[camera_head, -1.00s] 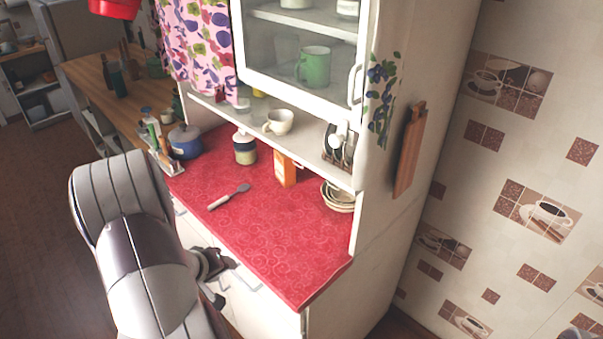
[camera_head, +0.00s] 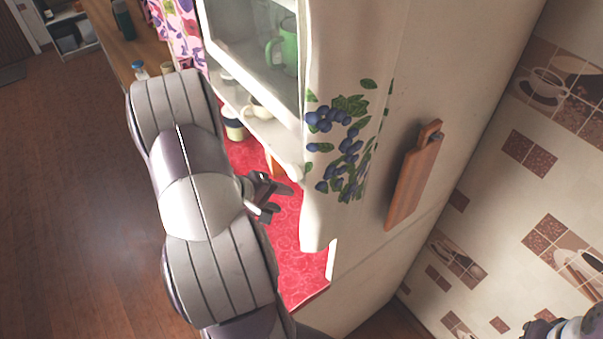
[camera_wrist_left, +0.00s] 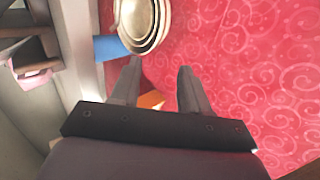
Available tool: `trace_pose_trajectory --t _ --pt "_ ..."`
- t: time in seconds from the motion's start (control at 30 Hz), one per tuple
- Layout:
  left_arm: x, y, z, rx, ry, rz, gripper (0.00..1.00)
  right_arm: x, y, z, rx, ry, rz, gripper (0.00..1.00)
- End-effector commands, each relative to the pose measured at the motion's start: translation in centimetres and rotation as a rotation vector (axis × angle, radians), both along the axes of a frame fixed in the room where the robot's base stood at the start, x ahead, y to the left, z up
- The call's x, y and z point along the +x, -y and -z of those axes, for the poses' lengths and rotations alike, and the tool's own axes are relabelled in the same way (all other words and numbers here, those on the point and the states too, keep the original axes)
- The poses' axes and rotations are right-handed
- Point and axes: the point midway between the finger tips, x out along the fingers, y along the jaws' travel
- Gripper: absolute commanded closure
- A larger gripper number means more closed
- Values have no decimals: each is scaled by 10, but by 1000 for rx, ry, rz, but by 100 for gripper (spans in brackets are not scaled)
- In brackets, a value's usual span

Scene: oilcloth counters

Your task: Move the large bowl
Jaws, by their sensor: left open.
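A nested stack of pale bowls stands on the red counter at the top of the left wrist view. The large bowl (camera_wrist_left: 158,40) looks like the outermost one, and the stack is cut off by the picture edge. In the head view the bowls are hidden behind the cabinet side. My left gripper (camera_head: 268,197) is over the red counter beside the cabinet. In the left wrist view my left gripper (camera_wrist_left: 158,70) is open and empty, its fingers pointing toward the bowls but apart from them. Part of my right arm shows at the lower right corner; its jaws are unclear.
An orange box (camera_wrist_left: 151,99) is partly hidden behind the left finger, and a blue object (camera_wrist_left: 108,47) is beside the bowls. The cabinet's side panel (camera_head: 345,130) and shelf (camera_head: 262,130) are close to my gripper. The red counter (camera_wrist_left: 260,70) is clear on the right.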

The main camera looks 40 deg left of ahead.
Motion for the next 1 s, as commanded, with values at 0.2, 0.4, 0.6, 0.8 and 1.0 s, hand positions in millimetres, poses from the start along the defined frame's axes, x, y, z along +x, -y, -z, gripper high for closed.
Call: trace_pose_trajectory --t 0.2,0.4,0.6,0.8,1.0 --pt "0 0 0 1 0 -1 55 0 0 0 0 0 0 60" --pt "0 0 0 1 -1 -1 55 0 0 0 0 0 0 60" --pt "13 5 15 0 -1 3 55 0 0 5 0 0 0 60" --pt "39 14 43 1 -1 5 55 0 0 10 0 0 0 60" --pt "64 22 69 0 -1 4 55 -1 0 14 0 0 0 60"
